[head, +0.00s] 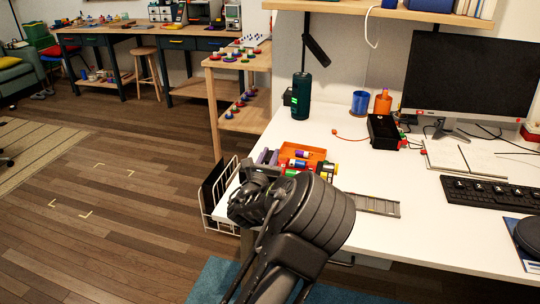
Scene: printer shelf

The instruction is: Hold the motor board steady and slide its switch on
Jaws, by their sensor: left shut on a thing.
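My left gripper (262,168) is at the left front corner of the white desk, next to an orange tray. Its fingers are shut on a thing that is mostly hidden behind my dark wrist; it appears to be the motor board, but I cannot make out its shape. I cannot see the switch or its position. My right gripper is not in view.
The orange tray (318,153) has several small coloured cylinders in and around it. A grey slotted strip (378,205) lies right of my arm. A black box (382,132), notebook (462,158), keyboard (490,193) and monitor (472,77) stand farther right. The desk's middle is clear.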

